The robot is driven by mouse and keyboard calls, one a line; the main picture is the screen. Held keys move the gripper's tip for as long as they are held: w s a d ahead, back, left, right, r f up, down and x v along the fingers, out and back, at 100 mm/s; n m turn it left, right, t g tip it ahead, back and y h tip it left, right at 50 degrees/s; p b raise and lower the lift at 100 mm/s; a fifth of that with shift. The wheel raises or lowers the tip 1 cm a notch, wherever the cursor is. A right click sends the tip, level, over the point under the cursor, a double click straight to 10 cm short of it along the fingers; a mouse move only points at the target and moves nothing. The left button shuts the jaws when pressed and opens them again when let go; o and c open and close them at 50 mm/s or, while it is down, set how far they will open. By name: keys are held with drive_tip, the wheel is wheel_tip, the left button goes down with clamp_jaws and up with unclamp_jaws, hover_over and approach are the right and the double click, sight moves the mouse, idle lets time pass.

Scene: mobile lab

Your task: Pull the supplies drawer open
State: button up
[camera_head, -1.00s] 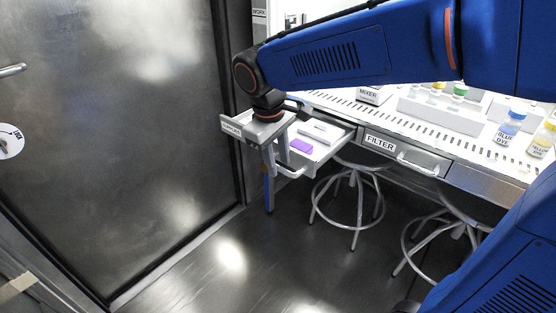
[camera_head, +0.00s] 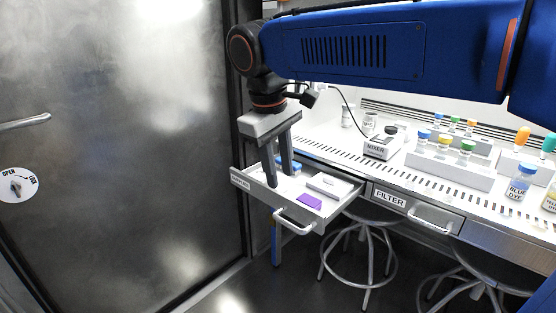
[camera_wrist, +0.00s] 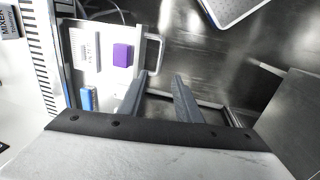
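The supplies drawer (camera_head: 325,213) stands pulled out at the left end of the bench, with a small label at the left of its front. Its bar handle (camera_head: 293,222) is on the front face and also shows in the wrist view (camera_wrist: 161,52). A purple block (camera_head: 309,201), a white box (camera_head: 329,186) and a blue item (camera_wrist: 88,98) lie inside. My gripper (camera_head: 280,181) points down near the drawer's front left part, away from the handle. In the wrist view its two fingers (camera_wrist: 158,85) are spread, with no handle between them. Whether they touch the drawer is unclear.
The shut filter drawer (camera_head: 390,200) is to the right. Stools (camera_head: 358,252) stand beneath the bench. A mixer (camera_head: 377,147), vial racks (camera_head: 450,168) and a blue dye bottle (camera_head: 520,184) are on top. A metal door (camera_head: 120,130) closes the left side; floor in front is clear.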

drive_tip(key=shift+s+a+r, duration=0.15)
drive_tip(key=shift+r, duration=1)
drive_tip(key=s+d+f+m+t+y, duration=0.1)
drive_tip(key=s+d+f+m, duration=0.2)
drive_tip(key=d, duration=0.5)
drive_tip(key=s+d+f+m, duration=0.1)
drive_tip(key=s+d+f, duration=0.4)
drive_tip(key=d, duration=0.4)
drive_tip(key=s+d+f+m+t, duration=0.1)
drive_tip(key=s+d+f+m, duration=0.1)
drive_tip(key=f, duration=0.4)
drive_tip(key=s+d+f+m+t, duration=0.1)
drive_tip(key=s+d+f+m, duration=0.1)
drive_tip(key=s+d+f, duration=0.3)
drive_tip(key=shift+s+d+f+m, duration=0.3)
drive_tip(key=shift+d+f+m, duration=0.1)
drive_tip(key=shift+d+f, duration=0.15)
